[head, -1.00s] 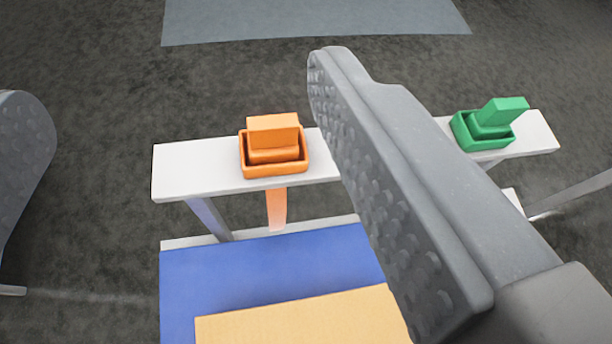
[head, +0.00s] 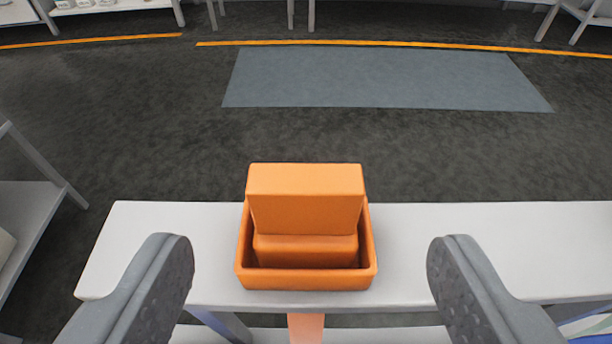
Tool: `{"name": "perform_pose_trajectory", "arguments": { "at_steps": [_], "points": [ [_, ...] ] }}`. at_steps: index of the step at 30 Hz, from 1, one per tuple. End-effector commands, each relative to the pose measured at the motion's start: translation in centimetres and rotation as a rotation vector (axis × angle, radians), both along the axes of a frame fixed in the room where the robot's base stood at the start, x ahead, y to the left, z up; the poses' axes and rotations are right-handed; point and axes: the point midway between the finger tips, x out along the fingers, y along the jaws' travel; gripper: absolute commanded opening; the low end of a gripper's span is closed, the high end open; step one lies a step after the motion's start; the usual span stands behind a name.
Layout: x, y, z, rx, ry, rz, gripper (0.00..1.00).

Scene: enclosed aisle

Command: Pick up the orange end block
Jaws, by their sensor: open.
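The orange end block (head: 305,205) stands upright in a shallow orange tray (head: 306,281) on a white shelf top. Its upper part rises above the tray rim, and its lower part is inside the tray. My gripper (head: 310,255) is open and empty. Its two grey fingers show at the lower left and lower right, with the block and tray centred between them in the picture. Clear space shows on both sides of the block, and neither finger appears to touch it.
The white shelf top (head: 480,250) is bare on both sides of the tray. Dark floor lies beyond, with a grey mat (head: 380,80) and an orange line (head: 400,44). A white rack (head: 25,215) stands at the left; more racks stand at the back.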

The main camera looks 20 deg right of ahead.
Motion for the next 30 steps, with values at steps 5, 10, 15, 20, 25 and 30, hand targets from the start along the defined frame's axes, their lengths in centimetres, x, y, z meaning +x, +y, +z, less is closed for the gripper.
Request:
{"name": "perform_pose_trajectory", "arguments": {
  "at_steps": [5, 10, 15, 20, 25, 30],
  "points": [
    [1.5, -0.3, -0.9, 0.000, 0.000, 0.001, 0.67],
    [2.1, -0.5, -1.1, -0.001, 0.000, 0.001, 0.67],
    [3.4, -0.7, -2.0, 0.000, 0.001, 0.001, 0.67],
    [5.1, -1.1, -2.9, 0.000, -0.003, 0.001, 0.67],
    [6.0, -1.4, -3.4, 0.002, 0.001, 0.001, 0.67],
    [6.1, -1.4, -3.2, 0.001, 0.002, 0.002, 0.67]
  ]
}}
